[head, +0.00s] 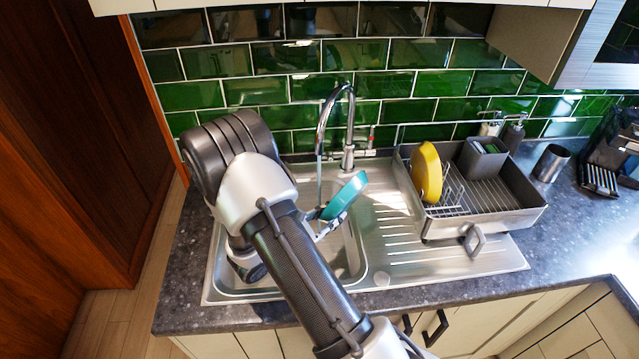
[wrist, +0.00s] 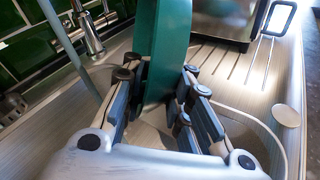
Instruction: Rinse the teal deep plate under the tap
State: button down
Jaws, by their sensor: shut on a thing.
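The teal deep plate (head: 345,196) is tilted on edge above the sink basin (head: 345,262). My gripper (head: 322,224) is shut on its lower rim; the wrist view shows the plate (wrist: 168,50) upright between both fingers (wrist: 158,98). The tap (head: 348,125) arches over the basin. A thin stream-like line (head: 319,178) drops from its spout, close to the plate's left side. In the wrist view this line (wrist: 62,40) passes left of the plate with a gap. Where it lands is hidden by my arm and gripper.
A dish rack (head: 480,222) with a yellow plate (head: 427,172) and a grey cutlery holder (head: 483,160) stands right on the drainboard. A metal cup (head: 551,163) is farther right. The green tiled wall (head: 330,95) is close behind the tap. The drainboard's front is clear.

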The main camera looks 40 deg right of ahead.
aim_at(346, 200)
jog(key=shift+s+d+r+p, duration=0.2)
jog(key=shift+s+r, duration=0.25)
jog(key=shift+s, duration=0.3)
jog(key=shift+s+d+r+p, duration=0.1)
jog(key=shift+s+r+p, duration=0.2)
jog(key=shift+s+r, duration=0.3)
jog(key=shift+s+d+r+p, duration=0.1)
jog(key=shift+s+r+p, duration=0.2)
jog(key=shift+s, duration=0.55)
